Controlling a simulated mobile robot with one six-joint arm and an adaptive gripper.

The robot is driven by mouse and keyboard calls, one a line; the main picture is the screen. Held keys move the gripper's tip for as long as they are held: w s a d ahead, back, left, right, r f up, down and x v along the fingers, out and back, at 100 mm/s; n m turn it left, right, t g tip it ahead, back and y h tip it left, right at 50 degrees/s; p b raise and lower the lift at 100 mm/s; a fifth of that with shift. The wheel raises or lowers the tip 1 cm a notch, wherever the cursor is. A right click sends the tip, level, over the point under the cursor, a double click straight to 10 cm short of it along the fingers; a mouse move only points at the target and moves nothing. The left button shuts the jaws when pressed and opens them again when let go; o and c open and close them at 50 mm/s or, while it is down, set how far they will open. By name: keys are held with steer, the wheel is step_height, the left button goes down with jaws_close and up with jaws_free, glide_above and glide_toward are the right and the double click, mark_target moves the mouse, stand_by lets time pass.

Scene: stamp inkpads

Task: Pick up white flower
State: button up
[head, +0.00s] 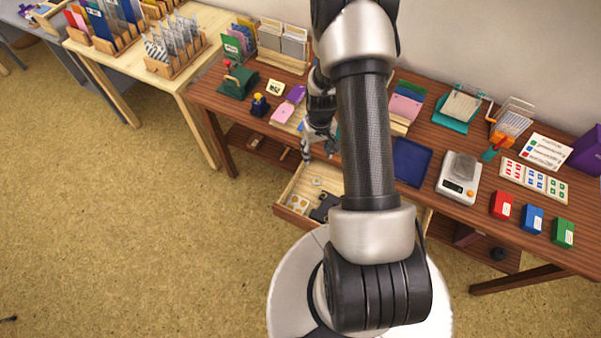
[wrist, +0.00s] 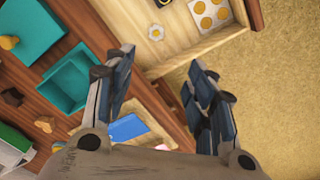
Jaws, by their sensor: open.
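The small white flower (wrist: 156,32) with a yellowish centre lies in the open wooden drawer (wrist: 185,48), in the upper middle of the wrist view. In the head view, a small pale shape (head: 317,182) in the drawer appears to be the same flower. My gripper (wrist: 162,70) is open with nothing held between its fingers. The flower shows just beyond and between the fingertips, apart from them. In the head view, my gripper (head: 320,152) hangs over the table's front edge near the drawer, partly hidden by my arm.
The drawer also holds a tray of round yellow pieces (wrist: 211,13) and a dark object (head: 324,208). Teal containers (wrist: 68,80) sit on the brown table. A blue tray (head: 412,162), a scale (head: 459,183) and several coloured boxes stand to the right. Floor left is clear.

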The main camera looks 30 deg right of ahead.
steer(key=b, duration=0.3)
glide_above(317, 180)
steer(key=f, duration=1.3)
steer(key=shift+w+a, duration=0.15)
steer(key=shift+a, duration=0.1)
steer(key=f, duration=0.1)
steer(key=f+b, duration=0.1)
steer(key=f, duration=0.1)
steer(key=f+b, duration=0.1)
steer(key=f, duration=0.1)
steer(key=shift+d, duration=0.25)
steer(key=shift+c, duration=0.2)
steer(key=c, duration=0.7)
